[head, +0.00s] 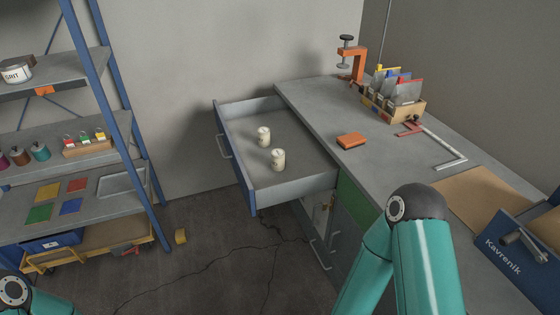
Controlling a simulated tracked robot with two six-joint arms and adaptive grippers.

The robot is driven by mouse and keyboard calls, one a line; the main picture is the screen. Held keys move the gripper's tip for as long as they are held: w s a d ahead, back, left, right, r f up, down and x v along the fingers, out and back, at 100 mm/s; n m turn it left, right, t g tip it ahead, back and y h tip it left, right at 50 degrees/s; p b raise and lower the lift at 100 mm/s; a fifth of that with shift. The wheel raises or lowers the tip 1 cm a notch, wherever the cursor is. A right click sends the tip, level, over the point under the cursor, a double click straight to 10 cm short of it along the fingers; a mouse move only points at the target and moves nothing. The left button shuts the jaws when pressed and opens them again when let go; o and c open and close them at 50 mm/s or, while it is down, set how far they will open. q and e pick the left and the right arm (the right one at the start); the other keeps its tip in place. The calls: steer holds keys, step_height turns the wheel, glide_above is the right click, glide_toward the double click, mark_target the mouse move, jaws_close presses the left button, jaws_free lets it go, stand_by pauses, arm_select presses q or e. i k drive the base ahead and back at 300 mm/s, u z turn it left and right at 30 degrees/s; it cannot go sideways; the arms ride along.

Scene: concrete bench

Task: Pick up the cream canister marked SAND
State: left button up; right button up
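Two small cream canisters stand upright in the open drawer of the bench. One canister (264,136) is farther back and the other canister (278,159) is nearer the front, slightly to its right. Both carry dark markings too small to read, so I cannot tell which says SAND. A third pale canister (18,73) on the left shelf unit is marked GRIT. Neither gripper shows; only teal links of my arms are in view, at the bottom left and lower right.
The drawer (292,187) juts left from the grey bench (335,110). A yellow block (181,237) lies on the floor.

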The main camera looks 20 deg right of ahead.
mark_target(278, 155)
steer(key=z, duration=0.05)
steer(key=i, duration=1)
steer(key=u, duration=0.1)
